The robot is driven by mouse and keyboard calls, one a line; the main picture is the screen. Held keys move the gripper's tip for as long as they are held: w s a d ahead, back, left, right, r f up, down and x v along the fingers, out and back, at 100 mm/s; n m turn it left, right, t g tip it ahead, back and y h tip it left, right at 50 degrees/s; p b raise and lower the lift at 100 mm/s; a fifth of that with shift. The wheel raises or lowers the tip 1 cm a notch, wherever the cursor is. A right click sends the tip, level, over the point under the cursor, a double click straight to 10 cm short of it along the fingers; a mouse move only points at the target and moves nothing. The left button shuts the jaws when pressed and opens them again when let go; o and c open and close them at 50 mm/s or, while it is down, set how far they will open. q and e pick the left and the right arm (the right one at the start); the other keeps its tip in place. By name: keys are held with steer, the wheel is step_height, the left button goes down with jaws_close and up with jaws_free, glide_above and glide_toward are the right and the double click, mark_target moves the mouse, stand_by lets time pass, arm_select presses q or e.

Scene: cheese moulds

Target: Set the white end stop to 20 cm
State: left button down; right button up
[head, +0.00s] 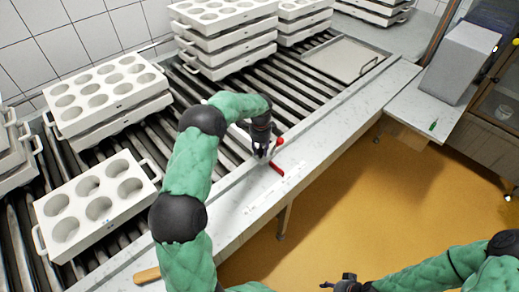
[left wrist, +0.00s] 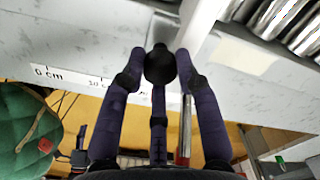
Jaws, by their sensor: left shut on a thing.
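The white end stop (left wrist: 204,24) shows in the left wrist view as a pale bar running across the bench, at the tips of my left gripper (left wrist: 162,68). In the head view my left gripper (head: 262,150) is over the bench edge, shut on the end stop; its fingers hide most of it and the contact. A red lever (head: 276,168) and a red knob (head: 279,141) show beside the fingers. A white scale strip (head: 275,188) lies on the bench. In the left wrist view "0 cm" and "10 cm" are readable on the scale (left wrist: 70,77); farther marks are hidden by my fingers.
My right gripper (head: 345,284) is low in the head view, away from the bench. A white mould block (head: 98,205) and stacked moulds (head: 105,92) stand on the roller conveyor (head: 300,95). A wooden-handled tool (head: 147,275) lies on the bench. The yellow floor in front is clear.

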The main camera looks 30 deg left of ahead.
arm_select(q)
steer(key=c, duration=0.9)
jaws_free()
steer(key=shift+r, duration=0.1)
step_height(320, 180, up, 12)
